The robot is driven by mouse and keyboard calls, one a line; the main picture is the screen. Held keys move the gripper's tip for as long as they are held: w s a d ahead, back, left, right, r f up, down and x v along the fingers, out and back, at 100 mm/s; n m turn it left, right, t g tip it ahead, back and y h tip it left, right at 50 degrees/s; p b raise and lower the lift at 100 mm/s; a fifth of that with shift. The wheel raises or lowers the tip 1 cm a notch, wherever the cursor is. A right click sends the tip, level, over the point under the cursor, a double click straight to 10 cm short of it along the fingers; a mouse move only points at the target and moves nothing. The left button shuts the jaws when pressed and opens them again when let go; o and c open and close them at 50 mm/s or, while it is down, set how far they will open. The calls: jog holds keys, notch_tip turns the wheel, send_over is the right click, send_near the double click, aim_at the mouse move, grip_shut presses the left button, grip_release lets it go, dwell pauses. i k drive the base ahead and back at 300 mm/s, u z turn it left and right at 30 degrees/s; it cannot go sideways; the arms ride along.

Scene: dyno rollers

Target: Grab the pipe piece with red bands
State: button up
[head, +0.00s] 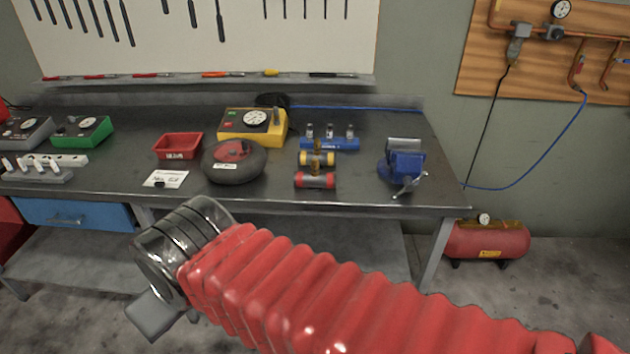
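The pipe piece with red bands (315,181) lies sideways near the front edge of the grey workbench (260,186), with a red band at each end and a dark middle. A similar piece with yellow bands (317,159) lies just behind it. My gripper (155,316) is at the lower left, in front of the bench and well apart from the pipe piece. Only a grey part of it shows below the silver wrist, so its fingers and opening are hidden.
A blue holder with small vials (330,143) stands behind the pipe pieces. A blue vise (403,162) is to their right, a dark round tyre-like object (234,164) to their left. A yellow gauge box (252,124) stands farther back. Bare bench lies between pipes and vise.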

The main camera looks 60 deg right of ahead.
aim_at(301, 179)
jog(key=u, duration=0.05)
jog(key=i, duration=1)
jog(key=z, duration=0.05)
